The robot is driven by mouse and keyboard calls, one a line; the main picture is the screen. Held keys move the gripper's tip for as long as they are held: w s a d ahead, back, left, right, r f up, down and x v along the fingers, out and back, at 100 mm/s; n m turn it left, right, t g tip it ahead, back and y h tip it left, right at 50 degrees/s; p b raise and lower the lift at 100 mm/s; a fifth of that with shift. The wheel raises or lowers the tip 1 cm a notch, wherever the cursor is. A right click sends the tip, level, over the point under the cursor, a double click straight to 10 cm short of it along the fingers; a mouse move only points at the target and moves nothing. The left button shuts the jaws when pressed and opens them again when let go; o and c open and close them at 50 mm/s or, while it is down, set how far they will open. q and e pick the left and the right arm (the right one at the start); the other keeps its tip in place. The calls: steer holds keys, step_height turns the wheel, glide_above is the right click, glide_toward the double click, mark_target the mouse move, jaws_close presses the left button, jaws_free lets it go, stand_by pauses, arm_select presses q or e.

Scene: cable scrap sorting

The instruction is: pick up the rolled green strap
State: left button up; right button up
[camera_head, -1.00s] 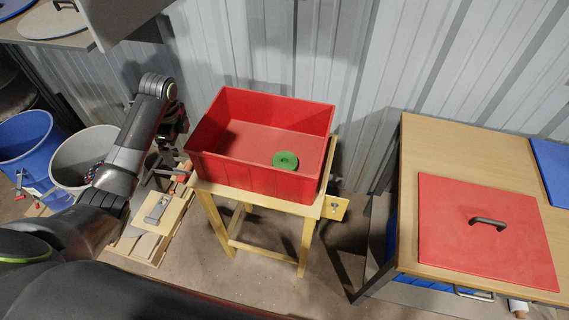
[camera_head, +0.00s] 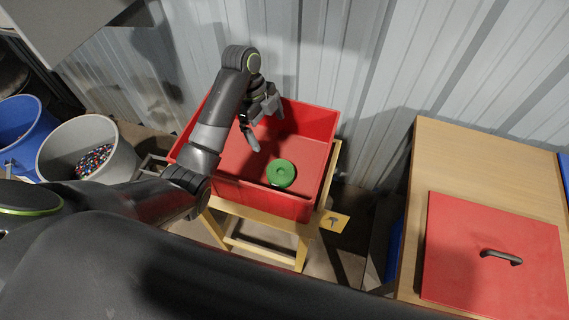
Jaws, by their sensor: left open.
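The rolled green strap (camera_head: 281,173) is a round green coil lying on the floor of the red crate (camera_head: 318,150), near its front wall. The crate stands on a wooden stand (camera_head: 262,243). My left gripper (camera_head: 267,134) is open and empty. It hangs over the crate, up and to the left of the strap in the view, apart from it. My left forearm covers the crate's left part. My right gripper is not in view.
A wooden table (camera_head: 467,160) with a red lid (camera_head: 490,285) stands to the right. A grey bin (camera_head: 58,150) with small coloured bits and a blue bin (camera_head: 20,125) stand at the left. A corrugated metal wall is behind the crate.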

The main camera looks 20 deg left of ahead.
arm_select(q)
step_height(320, 180, down, 4)
steer(key=s+b, duration=0.2)
steer(key=b, duration=0.5)
glide_toward(281, 171)
steer(key=shift+d+f, duration=0.25)
steer(key=shift+f, duration=0.3)
steer(key=shift+s+d+f, duration=0.1)
steer(key=shift+d+f, duration=0.05)
steer(key=shift+f, duration=0.2)
steer(key=shift+d+f+p, duration=0.15)
steer(key=shift+f+p, duration=0.15)
steer(key=shift+f, duration=0.3)
steer(key=p+x, duration=0.1)
steer(key=x, duration=0.3)
steer(key=shift+f, duration=0.75)
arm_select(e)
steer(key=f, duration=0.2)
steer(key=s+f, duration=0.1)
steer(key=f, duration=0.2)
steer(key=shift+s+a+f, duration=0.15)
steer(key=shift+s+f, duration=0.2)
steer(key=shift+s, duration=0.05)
arm_select(q)
steer(key=shift+c, duration=0.4)
steer(key=c, duration=1)
